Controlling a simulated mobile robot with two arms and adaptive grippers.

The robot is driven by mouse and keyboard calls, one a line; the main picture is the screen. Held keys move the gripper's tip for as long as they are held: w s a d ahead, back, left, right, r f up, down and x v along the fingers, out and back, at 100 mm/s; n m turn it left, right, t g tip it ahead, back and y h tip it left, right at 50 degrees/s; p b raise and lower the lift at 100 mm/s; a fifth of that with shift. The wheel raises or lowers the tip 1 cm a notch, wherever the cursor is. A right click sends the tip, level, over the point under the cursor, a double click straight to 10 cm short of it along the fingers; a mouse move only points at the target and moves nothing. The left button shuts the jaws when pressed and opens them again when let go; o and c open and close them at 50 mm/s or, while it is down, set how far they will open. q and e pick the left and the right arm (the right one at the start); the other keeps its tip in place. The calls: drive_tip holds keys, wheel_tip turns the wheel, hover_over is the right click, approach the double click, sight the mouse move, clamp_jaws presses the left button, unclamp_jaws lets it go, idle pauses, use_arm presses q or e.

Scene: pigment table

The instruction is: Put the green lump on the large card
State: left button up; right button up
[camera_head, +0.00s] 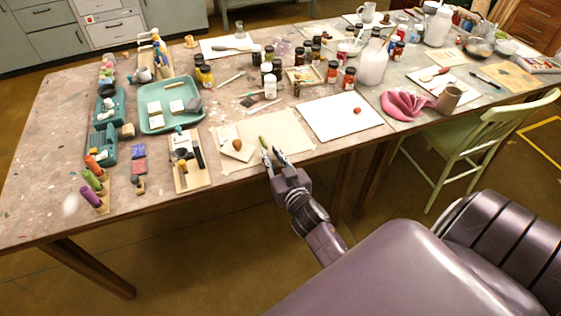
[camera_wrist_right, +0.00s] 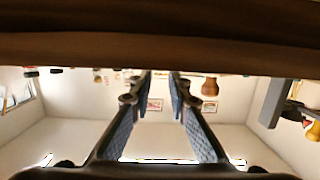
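A small green lump (camera_head: 263,140) lies on a large tan card (camera_head: 287,127) near the front edge of the table in the head view. My right gripper (camera_head: 272,155) is at that front edge, just on the near side of the green lump. Its two fingers are apart and point towards the table. In the right wrist view the fingers (camera_wrist_right: 160,76) show a gap with nothing held between them. The green lump cannot be made out in the wrist view. My left gripper is not in view.
A small pale card (camera_head: 230,154) with a brown lump (camera_head: 237,144) lies left of my gripper. A white sheet (camera_head: 325,124) with a reddish lump (camera_head: 357,110) lies to the right. Bottles stand behind. The table edge (camera_wrist_right: 160,52) spans the top of the wrist view.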

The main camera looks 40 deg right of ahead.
drive_tip(key=v, duration=0.9)
drive_tip(key=s+a+f+n+g+y, duration=0.1)
drive_tip(key=s+a+f+g, duration=0.2)
drive_tip(key=f, duration=0.8)
drive_tip(key=s+a+f+n+g+y, duration=0.1)
drive_tip(key=s+a+f+g, duration=0.3)
drive_tip(key=f, duration=0.7)
drive_tip(key=s+a+f+n+y, duration=0.15)
drive_tip(key=s+f, duration=0.35)
drive_tip(key=f, duration=0.6)
drive_tip(key=s+f+g, duration=0.2)
drive_tip(key=s+f, duration=0.3)
drive_tip(key=s, duration=0.4)
drive_tip(key=s+f+n+g, duration=0.1)
drive_tip(key=s+f+g, duration=0.2)
drive_tip(key=s+f, duration=0.3)
drive_tip(key=s+f+g, duration=0.2)
drive_tip(key=s+f, duration=0.3)
drive_tip(key=s, duration=0.8)
drive_tip(key=shift+d+f+g, duration=0.15)
drive_tip(key=shift+d+g, duration=0.25)
drive_tip(key=shift+n, duration=0.25)
